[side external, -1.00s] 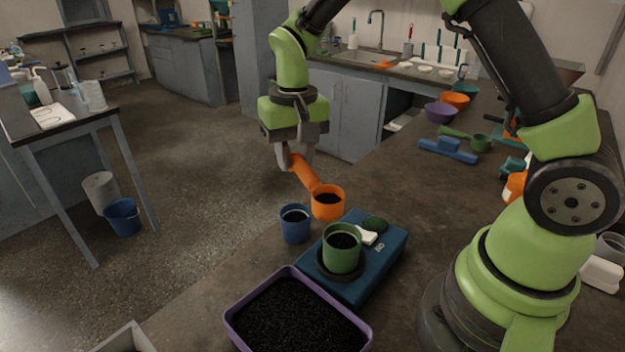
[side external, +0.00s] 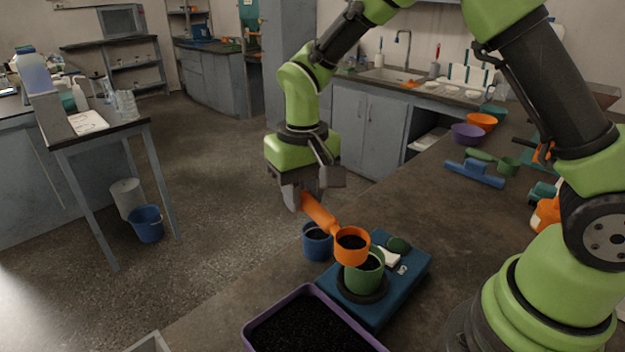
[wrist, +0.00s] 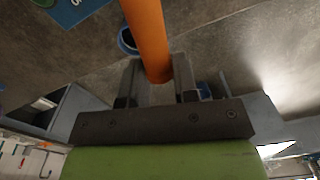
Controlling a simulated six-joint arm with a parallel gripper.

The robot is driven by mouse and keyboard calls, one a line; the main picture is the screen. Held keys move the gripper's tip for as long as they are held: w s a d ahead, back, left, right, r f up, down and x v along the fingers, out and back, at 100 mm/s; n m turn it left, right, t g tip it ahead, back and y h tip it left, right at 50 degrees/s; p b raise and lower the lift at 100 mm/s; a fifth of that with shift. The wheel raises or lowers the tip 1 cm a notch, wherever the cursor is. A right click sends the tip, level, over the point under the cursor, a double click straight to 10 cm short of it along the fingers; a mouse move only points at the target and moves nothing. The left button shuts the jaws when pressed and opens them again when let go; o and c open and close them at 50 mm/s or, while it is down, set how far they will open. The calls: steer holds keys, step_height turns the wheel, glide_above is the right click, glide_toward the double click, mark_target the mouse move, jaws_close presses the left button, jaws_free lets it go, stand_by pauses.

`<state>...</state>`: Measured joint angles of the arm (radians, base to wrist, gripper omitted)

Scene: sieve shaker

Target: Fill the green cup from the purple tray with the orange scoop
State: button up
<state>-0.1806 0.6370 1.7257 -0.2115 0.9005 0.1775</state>
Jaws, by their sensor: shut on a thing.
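My gripper (side external: 308,196) is shut on the handle of the orange scoop (side external: 351,252). The handle also shows between the jaws in the wrist view (wrist: 148,40). The scoop's cup holds black grains and is roughly upright. In the side view it overlaps the upper rim of the green cup (side external: 362,279); I cannot tell if they touch. The green cup stands on a dark round plate on the blue scale (side external: 404,291) and has black grains inside. The purple tray (side external: 262,318), full of black grains, lies at the front, partly cut off by the frame.
A blue cup (side external: 317,243) with dark contents stands left of the scale, close behind the scoop. A dark green lump (side external: 398,244) and a white piece lie on the scale. A blue tool (side external: 474,173), a green scoop and several bowls sit farther right.

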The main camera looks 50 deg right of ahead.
steer(key=s+a+f+n+g+y, duration=0.2)
steer(key=a+n+g+y, duration=0.2)
steer(key=a, duration=0.5)
steer(key=s+a+f+n+g+y, duration=0.1)
steer(key=a+f+n+g+y, duration=0.2)
steer(key=a+n+y, duration=0.2)
steer(key=shift+s+a+f+g+y, duration=0.4)
steer(key=shift+a+y, duration=1)
steer(key=shift+a, duration=0.95)
stand_by(0.8)
steer(key=shift+w+d+r+g+y, duration=0.1)
steer(key=shift+g+y, duration=0.3)
stand_by(0.7)
